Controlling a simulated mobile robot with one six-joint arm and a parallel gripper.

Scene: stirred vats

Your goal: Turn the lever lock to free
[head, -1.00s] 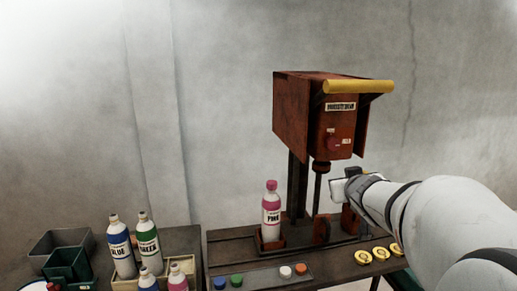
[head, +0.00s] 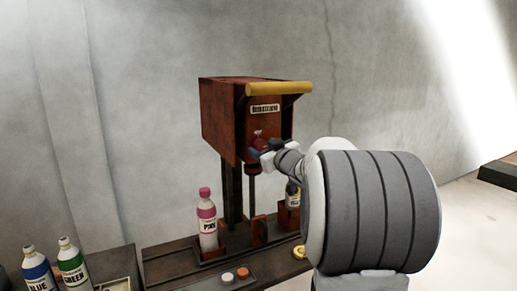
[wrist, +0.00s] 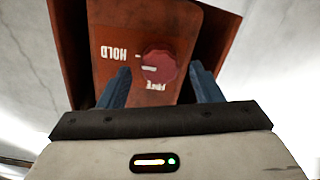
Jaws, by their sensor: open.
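The lever lock is a round red knob (wrist: 159,67) on the front of the rusty red machine housing (head: 222,115). In the wrist view its white mark lies on the left side, toward the upside-down HOLD label (wrist: 114,52). A second label, probably FREE (wrist: 160,86), sits below the knob, partly covered by it. My gripper (wrist: 160,72) is open, with one blue finger to each side of the knob and gaps to it. In the head view my gripper (head: 262,155) is just below and in front of the knob, which is partly hidden there.
A yellow bar (head: 280,88) juts out above the housing front. A pink bottle (head: 207,220) stands on the bench below left, and another bottle (head: 293,194) stands partly behind my arm. Blue (head: 37,270) and green (head: 71,265) bottles stand at lower left.

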